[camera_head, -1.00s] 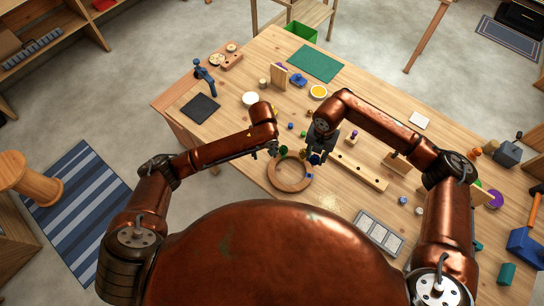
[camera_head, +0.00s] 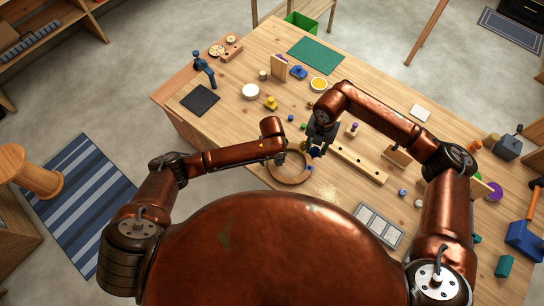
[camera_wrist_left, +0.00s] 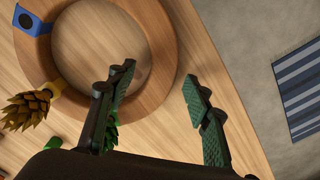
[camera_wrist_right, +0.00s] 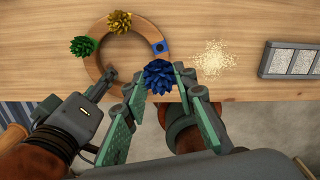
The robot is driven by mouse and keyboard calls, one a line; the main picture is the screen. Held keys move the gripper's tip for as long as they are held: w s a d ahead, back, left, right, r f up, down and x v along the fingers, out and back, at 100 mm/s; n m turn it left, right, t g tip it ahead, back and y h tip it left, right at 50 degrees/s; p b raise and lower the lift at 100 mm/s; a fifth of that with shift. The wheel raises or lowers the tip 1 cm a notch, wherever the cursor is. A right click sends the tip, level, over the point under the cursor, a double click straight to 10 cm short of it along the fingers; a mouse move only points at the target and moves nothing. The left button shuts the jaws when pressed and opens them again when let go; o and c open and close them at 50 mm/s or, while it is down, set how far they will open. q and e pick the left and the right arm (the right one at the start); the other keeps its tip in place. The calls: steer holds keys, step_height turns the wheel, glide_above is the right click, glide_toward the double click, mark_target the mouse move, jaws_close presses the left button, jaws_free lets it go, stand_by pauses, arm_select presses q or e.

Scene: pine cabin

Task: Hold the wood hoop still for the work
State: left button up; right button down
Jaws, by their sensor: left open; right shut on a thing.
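The wood hoop (camera_head: 289,183) lies flat on the table near its front edge. In the left wrist view its near rim (camera_wrist_left: 160,55) passes between the fingers of my left gripper (camera_wrist_left: 158,80), which is open; contact is unclear. In the right wrist view the hoop (camera_wrist_right: 92,66) carries a green pine cone (camera_wrist_right: 83,46), a gold pine cone (camera_wrist_right: 119,22) and a blue patch with a dark spot (camera_wrist_right: 160,47). My right gripper (camera_wrist_right: 156,82) is shut on a blue pine cone (camera_wrist_right: 158,75), held beside the hoop's right side, seemingly above the table.
Yellowish grains (camera_wrist_right: 213,60) are scattered right of the hoop. A tray of pale panels (camera_head: 378,226) lies further right. A drilled wooden rail (camera_head: 360,163) and small coloured pieces lie behind my right gripper. The table edge is close in front of the hoop.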

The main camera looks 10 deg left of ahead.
arm_select(q)
steer(key=shift+f, duration=0.45)
jaws_close()
steer(key=c, duration=0.7)
jaws_free()
jaws_close()
arm_select(e)
steer(key=shift+m, duration=0.5)
steer(key=shift+f, duration=2.05)
